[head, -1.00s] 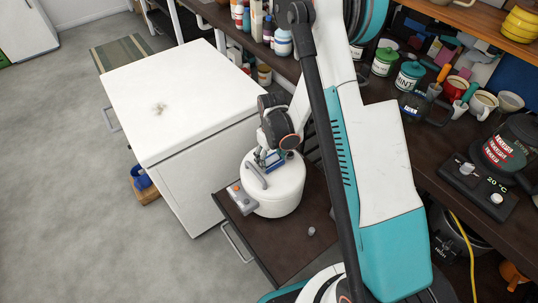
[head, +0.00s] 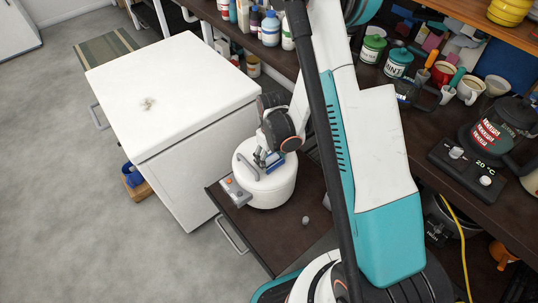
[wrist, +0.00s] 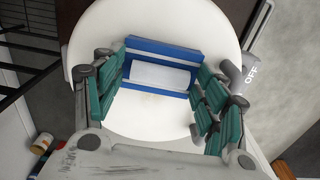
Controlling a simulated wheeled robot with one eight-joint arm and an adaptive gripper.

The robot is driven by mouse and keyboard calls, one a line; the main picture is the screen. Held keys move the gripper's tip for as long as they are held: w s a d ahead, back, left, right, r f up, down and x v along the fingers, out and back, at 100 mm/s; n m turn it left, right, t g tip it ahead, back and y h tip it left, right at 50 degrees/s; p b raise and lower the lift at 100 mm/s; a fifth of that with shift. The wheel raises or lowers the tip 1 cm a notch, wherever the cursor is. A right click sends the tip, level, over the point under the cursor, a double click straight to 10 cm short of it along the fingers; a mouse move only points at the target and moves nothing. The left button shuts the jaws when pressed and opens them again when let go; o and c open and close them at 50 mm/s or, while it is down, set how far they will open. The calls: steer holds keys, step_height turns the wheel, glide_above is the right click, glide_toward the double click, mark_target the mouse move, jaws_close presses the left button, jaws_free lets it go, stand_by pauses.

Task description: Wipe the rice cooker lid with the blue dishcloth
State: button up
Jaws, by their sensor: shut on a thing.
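The white, round rice cooker (head: 279,191) stands on a dark brown surface, with a grey handle and a control panel at its left. Its lid (wrist: 100,40) fills much of the wrist view. The blue dishcloth (wrist: 160,44), folded with a pale middle part, lies between my fingers at the lid. It shows as a small blue patch in the head view (head: 267,162). My gripper (wrist: 160,78) has its green-padded fingers on both sides of the cloth and is shut on it. My gripper (head: 267,155) is over the lid in the head view. Exact cloth-to-lid contact is hard to tell.
A white chest (head: 170,85) stands left of the cooker. A small grey object (head: 305,220) lies on the brown surface (head: 270,235). Mugs, jars and a coffee maker crowd the counter at the right. The grey floor at the left is mostly clear.

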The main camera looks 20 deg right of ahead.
steer(key=shift+w, duration=0.1)
steer(key=shift+w+a+f, duration=0.1)
steer(key=shift+w+a, duration=0.25)
steer(key=shift+w, duration=0.75)
steer(key=shift+w+a, duration=0.4)
steer(key=shift+w, duration=0.65)
steer(key=shift+w+a+f, duration=0.1)
steer(key=shift+w+a, duration=0.25)
steer(key=shift+w, duration=0.75)
steer(key=shift+r, duration=0.15)
steer(key=shift+r+p, duration=1.75)
steer(key=shift+r, duration=1.65)
